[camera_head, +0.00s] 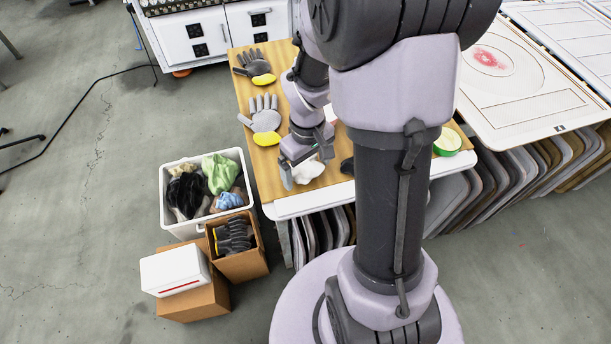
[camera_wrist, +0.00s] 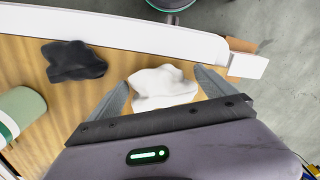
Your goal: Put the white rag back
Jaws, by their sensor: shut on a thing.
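The white rag (camera_head: 309,173) is a crumpled cloth at the front part of the wooden-topped table (camera_head: 248,96). My gripper (camera_head: 305,166) is shut on it. In the wrist view the white rag (camera_wrist: 163,88) sits between the two fingers of my gripper (camera_wrist: 162,82). I cannot tell whether the rag still touches the tabletop. A black crumpled rag (camera_wrist: 73,61) lies on the wood beside it. A white bin (camera_head: 168,205) on the floor, left of the table, holds black, green, blue and beige rags.
Grey gloves with yellow cuffs (camera_head: 264,113) lie on the table's left side. A cardboard box (camera_head: 240,267) of dark gloves and a white box (camera_head: 174,270) on another carton stand in front of the bin. A green-and-white round item (camera_head: 448,142) is at the table's right. Floor at left is mostly clear.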

